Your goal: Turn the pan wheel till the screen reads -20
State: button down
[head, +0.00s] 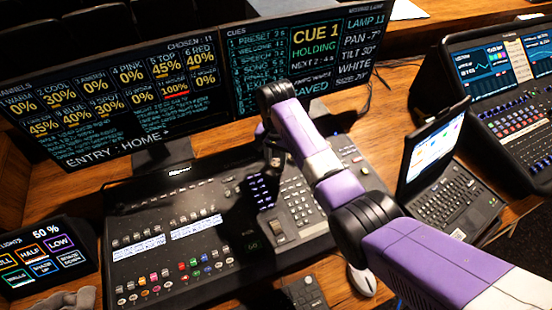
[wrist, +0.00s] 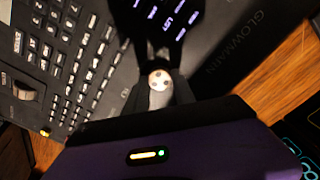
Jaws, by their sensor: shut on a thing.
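The right monitor (head: 305,62) in the head view shows CUE 1 HOLDING and a column at its right edge with PAN -7 and TILT 30. My gripper (head: 272,152) is lowered over the back of the lighting console (head: 130,195). In the wrist view my gripper (wrist: 158,82) is shut, its dark fingers around a small round pale-topped knob with dark dots, which I take for the pan wheel (wrist: 159,79). The fingers and arm hide the wheel in the head view.
A second monitor (head: 115,85) stands at the left. A small touch panel (head: 45,258) sits at the front left. A laptop (head: 440,175) and another console (head: 500,100) stand at the right. A mouse (head: 361,280) lies in front. Another thumbwheel (wrist: 25,90) is on the console.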

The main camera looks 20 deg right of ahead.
aim_at(276, 162)
jog(key=n, duration=0.4)
jog(key=shift+n, duration=0.4)
jog(key=shift+r, duration=0.1)
jog(key=c, duration=1)
grip_release()
jog(key=shift+c, duration=0.2)
notch_tip(276, 162, up, 8)
jog(key=shift+f+b, duration=0.1)
jog(key=shift+b, duration=0.6)
